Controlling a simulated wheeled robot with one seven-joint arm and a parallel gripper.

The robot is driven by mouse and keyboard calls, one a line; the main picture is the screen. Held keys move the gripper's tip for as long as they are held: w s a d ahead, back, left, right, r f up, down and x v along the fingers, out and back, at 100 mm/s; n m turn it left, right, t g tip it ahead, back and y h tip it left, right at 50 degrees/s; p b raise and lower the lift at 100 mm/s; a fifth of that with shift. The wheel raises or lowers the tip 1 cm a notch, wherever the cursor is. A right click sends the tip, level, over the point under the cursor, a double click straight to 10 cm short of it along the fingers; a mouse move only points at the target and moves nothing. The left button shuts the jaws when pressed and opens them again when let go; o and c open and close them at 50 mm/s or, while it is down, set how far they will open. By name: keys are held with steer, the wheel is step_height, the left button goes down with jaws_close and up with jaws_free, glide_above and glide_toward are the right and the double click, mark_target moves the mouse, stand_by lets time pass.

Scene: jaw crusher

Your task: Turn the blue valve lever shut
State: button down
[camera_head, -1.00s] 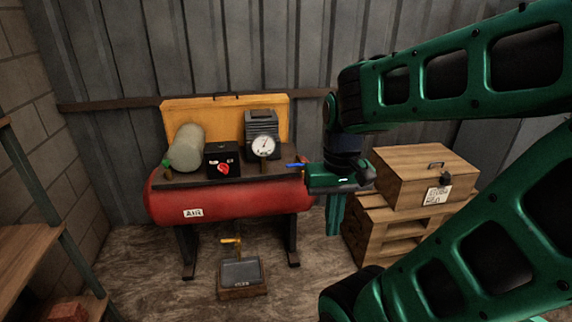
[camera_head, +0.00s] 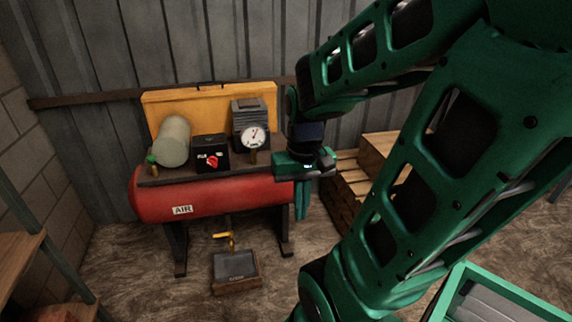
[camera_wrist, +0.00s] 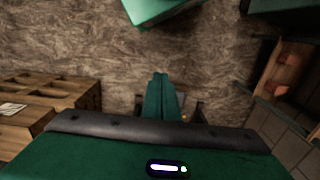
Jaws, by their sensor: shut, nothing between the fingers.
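The red air tank (camera_head: 205,198), labelled AIR, stands on dark legs against the metal wall. The blue valve lever is not visible now; my wrist covers the tank's right end in the head view. My gripper (camera_head: 302,216) points down at the tank's right end, its green fingers together and empty. I cannot tell whether it touches the tank or the lever. In the wrist view my gripper (camera_wrist: 160,77) shows shut fingers above the brown floor, with no lever visible between them.
On the tank are a gauge (camera_head: 253,138), a black box with a red knob (camera_head: 211,160) and a grey cylinder (camera_head: 172,142). A yellow-handled drain (camera_head: 224,235) hangs above a tray (camera_head: 236,285). Wooden crates (camera_head: 347,188) stand right, partly behind my arm.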

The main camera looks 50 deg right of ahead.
steer(key=w+a+f+m+t+y, duration=0.25)
steer(key=w+f+y, duration=0.25)
steer(key=w+f, duration=0.8)
steer(key=w+f+m+t+y, duration=0.3)
steer(key=w+f+m+t, duration=0.2)
steer(key=w+m+t, duration=0.25)
steer(key=w+d+r+m+t+h, duration=0.1)
steer(key=w+d+m+t+h, duration=0.15)
steer(key=d+m, duration=0.35)
steer(key=w+d+r+m+t+h, duration=0.2)
steer(key=d+m+t+h, duration=0.1)
steer(key=d+m+t, duration=0.15)
steer(key=s+d+f+m+h, duration=0.1)
steer(key=s+d+m+h, duration=0.1)
steer(key=d+m+h, duration=0.45)
steer(key=s+d+f+m+h, duration=0.1)
steer(key=s+d+m+h, duration=0.25)
steer(key=d+m, duration=0.5)
steer(key=w+d+n, duration=0.1)
steer(key=w+d, duration=0.6)
steer(key=w, duration=0.5)
steer(key=shift+w+d, duration=0.2)
steer(key=shift+w, duration=0.15)
steer(key=shift+h, duration=0.25)
